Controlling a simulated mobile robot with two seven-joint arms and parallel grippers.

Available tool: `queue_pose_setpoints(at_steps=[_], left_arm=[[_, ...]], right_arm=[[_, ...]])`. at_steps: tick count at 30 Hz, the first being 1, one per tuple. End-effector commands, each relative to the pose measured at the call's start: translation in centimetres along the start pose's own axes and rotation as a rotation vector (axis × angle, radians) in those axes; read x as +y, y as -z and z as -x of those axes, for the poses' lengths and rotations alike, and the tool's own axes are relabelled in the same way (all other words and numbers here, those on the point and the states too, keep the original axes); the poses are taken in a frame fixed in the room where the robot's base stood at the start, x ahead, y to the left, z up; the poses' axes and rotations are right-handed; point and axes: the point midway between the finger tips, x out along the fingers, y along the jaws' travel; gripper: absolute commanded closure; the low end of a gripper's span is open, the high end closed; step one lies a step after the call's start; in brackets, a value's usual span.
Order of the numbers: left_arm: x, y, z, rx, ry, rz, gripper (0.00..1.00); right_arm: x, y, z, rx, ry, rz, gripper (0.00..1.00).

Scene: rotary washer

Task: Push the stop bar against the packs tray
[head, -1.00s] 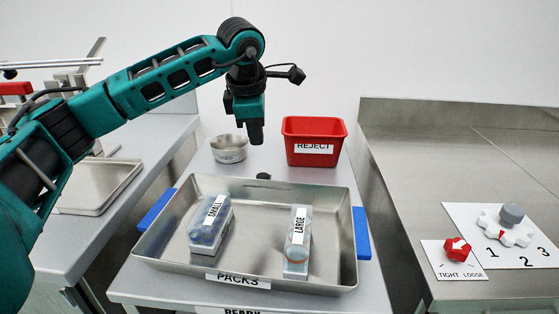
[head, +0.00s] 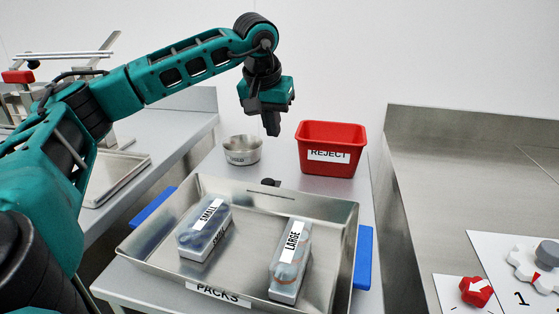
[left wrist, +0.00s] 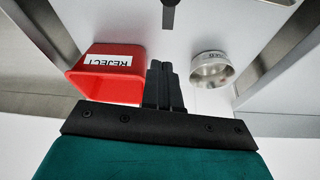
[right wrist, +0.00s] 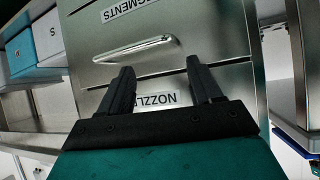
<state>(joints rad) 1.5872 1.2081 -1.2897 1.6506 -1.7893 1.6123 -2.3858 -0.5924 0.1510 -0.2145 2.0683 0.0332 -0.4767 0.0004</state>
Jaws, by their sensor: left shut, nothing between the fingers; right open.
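The metal packs tray (head: 330,212) stands on the grey table, with a clear pack labelled SMALL (head: 206,228) and one labelled LARGE (head: 290,262) in it. A small black piece (head: 270,182) shows just behind the tray's back rim, perhaps part of the stop bar; most of it is hidden. A dark strip (left wrist: 170,14) shows at the top of the left wrist view. My left gripper (head: 272,128) is shut and empty, pointing down above the area behind the tray, apart from it. Its closed fingers also show in the left wrist view (left wrist: 162,84). My right gripper (right wrist: 160,72) is open and empty before drawer fronts.
A red REJECT bin (head: 331,150) stands behind the tray to the right, a metal bowl (head: 243,150) to the left. Blue strips (head: 364,258) flank the tray. A drawer handle (right wrist: 138,47) is near my right gripper. A red knob (head: 476,291) is on the right counter.

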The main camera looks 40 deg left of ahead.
Motion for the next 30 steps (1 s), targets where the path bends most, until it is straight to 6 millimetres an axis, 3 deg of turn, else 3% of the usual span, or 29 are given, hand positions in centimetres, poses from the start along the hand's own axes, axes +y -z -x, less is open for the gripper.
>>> queue_pose_setpoints(at_steps=[5, 17, 24, 30], left_arm=[[-0.1, -0.1, -2.0, -0.003, 0.001, -0.006, 1.0], [-0.1, -0.2, -10.6, -0.003, 0.003, -0.004, 1.0], [-0.1, -2.9, -9.4, 0.001, 0.001, -0.004, 1.0], [-0.1, -3.9, -9.2, 0.0, 0.0, -0.003, 1.0]], right_arm=[[0.0, -0.5, -0.3, -0.001, 0.0, 0.0, 0.36], [0.1, -2.3, -1.5, -0.001, 0.001, 0.0, 0.36], [0.1, -2.6, -1.7, -0.002, 0.001, 0.0, 0.36], [0.1, -2.7, -1.7, -0.002, 0.001, 0.0, 0.36]])
